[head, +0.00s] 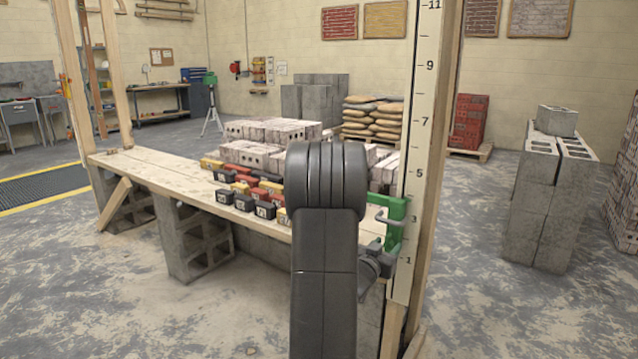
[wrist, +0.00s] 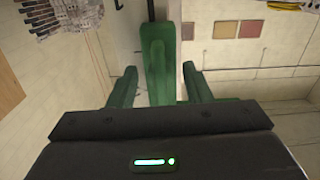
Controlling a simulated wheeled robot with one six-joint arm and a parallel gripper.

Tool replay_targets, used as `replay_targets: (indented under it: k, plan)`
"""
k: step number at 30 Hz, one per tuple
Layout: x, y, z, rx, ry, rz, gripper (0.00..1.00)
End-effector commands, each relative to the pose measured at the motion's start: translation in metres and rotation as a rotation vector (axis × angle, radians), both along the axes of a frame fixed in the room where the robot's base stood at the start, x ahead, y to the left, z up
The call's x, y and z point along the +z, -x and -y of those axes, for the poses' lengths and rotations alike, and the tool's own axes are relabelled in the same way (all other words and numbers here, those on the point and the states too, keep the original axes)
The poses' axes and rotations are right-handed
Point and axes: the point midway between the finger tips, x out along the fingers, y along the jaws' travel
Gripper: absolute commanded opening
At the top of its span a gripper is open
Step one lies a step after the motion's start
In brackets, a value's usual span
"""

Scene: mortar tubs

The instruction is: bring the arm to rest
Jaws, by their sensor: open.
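My dark grey arm (head: 325,210) stands upright in the middle of the head view, bent over at its top. In the wrist view my gripper (wrist: 160,78) has two green fingers spread apart, left and right. A green upright part (wrist: 155,70) shows between them; I cannot tell whether it belongs to the gripper or stands beyond it. I see nothing clearly held. In the head view a green piece with a grey loop (head: 393,222) lies in front of or against the numbered white pole (head: 418,130); I cannot tell whether they touch. My arm hides part of the bench.
The pole's timber post rises close right of my arm. Grey blocks (head: 540,190) stand further right. The floor between is clear.

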Motion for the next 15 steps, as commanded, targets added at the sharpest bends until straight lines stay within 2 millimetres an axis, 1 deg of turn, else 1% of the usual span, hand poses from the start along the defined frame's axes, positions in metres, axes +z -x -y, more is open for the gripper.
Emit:
replay_targets:
  k: [5, 15]
  plan:
    - [0.001, 0.022, -0.016, 0.003, 0.0, -0.001, 0.45]
    - [0.001, 0.078, -0.055, 0.004, 0.0, -0.002, 0.45]
